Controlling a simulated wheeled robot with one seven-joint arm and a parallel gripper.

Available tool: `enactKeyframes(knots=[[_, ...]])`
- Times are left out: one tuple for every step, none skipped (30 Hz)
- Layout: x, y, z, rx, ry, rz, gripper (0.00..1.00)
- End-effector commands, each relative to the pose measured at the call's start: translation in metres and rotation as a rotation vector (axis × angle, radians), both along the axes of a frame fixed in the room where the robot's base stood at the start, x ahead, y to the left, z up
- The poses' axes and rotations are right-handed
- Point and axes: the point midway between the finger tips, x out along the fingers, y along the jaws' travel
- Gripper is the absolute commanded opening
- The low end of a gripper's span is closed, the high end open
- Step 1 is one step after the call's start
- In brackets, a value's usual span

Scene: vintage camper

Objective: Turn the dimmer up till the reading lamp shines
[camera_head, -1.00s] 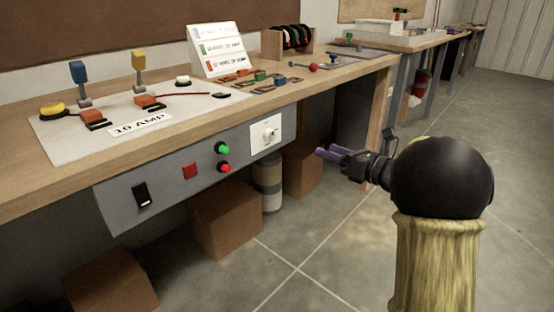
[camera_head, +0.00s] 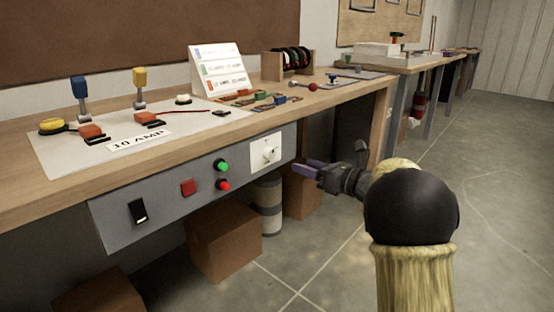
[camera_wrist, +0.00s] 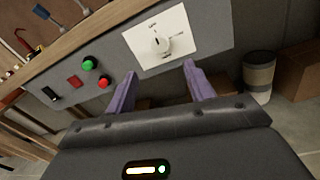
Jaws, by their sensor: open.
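The dimmer is a white knob on a white square plate (camera_head: 266,152) at the right end of the grey panel under the bench. In the wrist view the knob (camera_wrist: 158,46) has a dark pointer mark near its upper left; the plate's printing is too small to read. My gripper (camera_head: 302,168) is open and empty, just right of and slightly below the plate. In the wrist view its two purple fingers (camera_wrist: 160,82) point at the plate, apart from the knob, which lies beyond the gap between them. I cannot make out a reading lamp in these views.
The grey panel also carries a green button (camera_head: 222,165), a red button (camera_head: 222,185), a red square (camera_head: 188,187) and a black rocker switch (camera_head: 138,211). Blue and yellow handled pieces stand on the bench (camera_head: 60,196). Boxes (camera_head: 222,240) and a canister (camera_head: 268,205) stand below.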

Motion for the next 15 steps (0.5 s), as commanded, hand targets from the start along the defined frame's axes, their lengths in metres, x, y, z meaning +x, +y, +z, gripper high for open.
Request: enactKeyframes(knots=[[0.005, 0.008, -0.002, -0.001, -0.002, 0.002, 0.53], [0.008, 0.013, -0.002, 0.0, -0.001, 0.002, 0.53], [0.012, 0.019, -0.002, 0.0, -0.001, 0.002, 0.53], [0.015, 0.023, -0.003, -0.001, 0.0, 0.002, 0.53], [0.018, 0.027, -0.002, -0.001, -0.001, 0.003, 0.53], [0.023, 0.033, -0.002, -0.002, -0.001, 0.002, 0.53], [0.025, 0.037, -0.002, -0.001, 0.0, 0.002, 0.53], [0.028, 0.042, -0.002, 0.0, -0.001, 0.003, 0.53], [0.032, 0.048, -0.002, 0.0, -0.001, 0.002, 0.53], [0.036, 0.052, -0.002, -0.001, -0.002, 0.001, 0.53], [0.039, 0.056, -0.002, 0.0, -0.001, 0.002, 0.53], [0.043, 0.062, -0.002, 0.0, -0.001, 0.001, 0.53], [0.045, 0.066, -0.002, -0.002, -0.001, 0.002, 0.53], [0.048, 0.07, -0.002, 0.0, -0.001, 0.002, 0.53], [0.052, 0.075, -0.002, -0.001, 0.0, 0.001, 0.53]])
